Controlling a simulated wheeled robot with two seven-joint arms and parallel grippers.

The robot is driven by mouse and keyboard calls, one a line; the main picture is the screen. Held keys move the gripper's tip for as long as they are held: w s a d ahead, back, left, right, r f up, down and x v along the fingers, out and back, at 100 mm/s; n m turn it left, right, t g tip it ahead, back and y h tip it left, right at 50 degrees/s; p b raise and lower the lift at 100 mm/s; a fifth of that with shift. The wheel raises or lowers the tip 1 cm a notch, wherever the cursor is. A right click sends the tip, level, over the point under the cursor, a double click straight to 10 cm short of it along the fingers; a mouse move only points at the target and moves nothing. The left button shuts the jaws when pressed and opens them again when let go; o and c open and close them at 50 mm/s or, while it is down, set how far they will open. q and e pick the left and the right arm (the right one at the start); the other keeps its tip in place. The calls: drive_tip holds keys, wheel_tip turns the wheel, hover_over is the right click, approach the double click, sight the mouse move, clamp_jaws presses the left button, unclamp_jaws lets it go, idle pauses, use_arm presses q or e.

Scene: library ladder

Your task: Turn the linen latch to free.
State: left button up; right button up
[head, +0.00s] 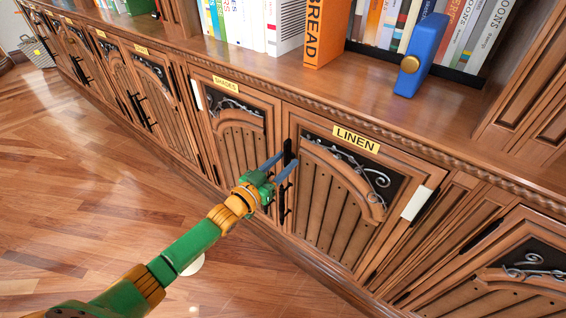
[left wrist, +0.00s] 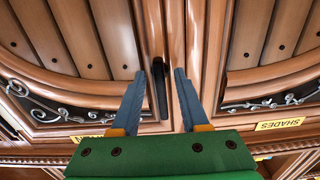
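The linen cabinet door (head: 328,205) has a yellow LINEN label (head: 356,139) and looks closed. A black upright bar (head: 288,150), which appears to be the latch or handle, is at its left edge, by the seam with the SHADES door. My left gripper (head: 283,164) is at this bar, fingers spread. In the left wrist view, the black bar (left wrist: 160,88) lies between the blue fingers of my left gripper (left wrist: 167,72), nearer the left finger; the fingers are apart. I cannot tell if either touches it. My right gripper is not in view.
The SHADES door (head: 235,130) adjoins on the left. A white strip (head: 416,203) is on the linen door's right side. Above is a wooden ledge (head: 350,95) with books and a blue object (head: 422,55). The wooden floor (head: 100,170) at left looks clear.

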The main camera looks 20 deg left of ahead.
use_arm(q)
drive_tip(key=shift+s, duration=0.25)
drive_tip(key=p+v, duration=0.2)
drive_tip(key=v, duration=0.4)
drive_tip(key=shift+s+a, duration=0.15)
drive_tip(key=shift+s, duration=0.15)
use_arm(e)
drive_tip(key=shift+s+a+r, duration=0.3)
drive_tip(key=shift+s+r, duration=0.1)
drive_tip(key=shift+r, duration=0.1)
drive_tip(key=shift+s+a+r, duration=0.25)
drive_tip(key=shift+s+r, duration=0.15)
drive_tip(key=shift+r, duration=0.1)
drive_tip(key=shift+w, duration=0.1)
